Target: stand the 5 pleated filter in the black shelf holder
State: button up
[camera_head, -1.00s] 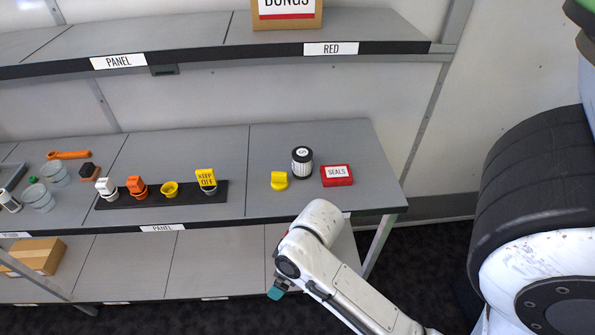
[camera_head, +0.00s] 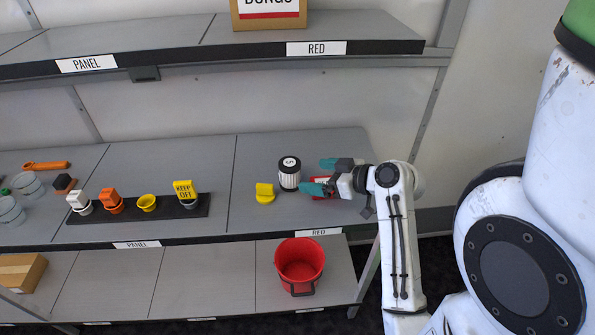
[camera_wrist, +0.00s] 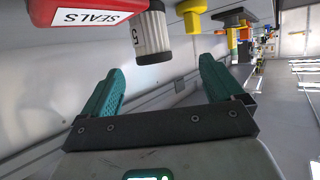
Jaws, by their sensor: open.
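The pleated filter (camera_head: 289,175), white-sided with black ends and a "5" on top, stands upright on the middle shelf. In the wrist view the filter (camera_wrist: 152,38) lies ahead of the fingertips, in line with the gap between them. My gripper (camera_head: 319,176) is open and empty, just right of the filter, its teal fingers pointing left towards it; I see no contact. The black shelf holder (camera_head: 168,209) lies further left, a long strip with several cups. White, orange and yellow "KEEP OFF" pieces occupy cups; the yellow cup (camera_head: 147,203) between them looks empty.
The red SEALS box (camera_wrist: 95,14) is beside the filter, partly hidden by my gripper in the head view. A yellow piece (camera_head: 265,192) stands close left of the filter. A red bucket (camera_head: 300,262) is on the lower shelf. The upper shelf (camera_head: 215,63) overhangs behind.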

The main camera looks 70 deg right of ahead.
aim_at(300, 168)
jog(key=shift+w+d, duration=0.25)
jog(key=shift+d, duration=0.05)
jog(key=x, duration=0.4)
jog(key=shift+w+d+f+p, duration=0.15)
jog(key=shift+w+d+p, duration=0.15)
jog(key=shift+p, duration=0.05)
jog(key=x, duration=0.2)
jog(key=p+x, duration=0.1)
jog(key=x, duration=0.1)
jog(key=shift+d+r, duration=0.2)
jog(key=shift+d, duration=0.15)
jog(key=shift+w+d+f, duration=0.1)
jog(key=shift+w+f, duration=0.2)
jog(key=shift+w, duration=0.2)
jog(key=shift+c, duration=0.3)
jog(key=c, duration=1.1)
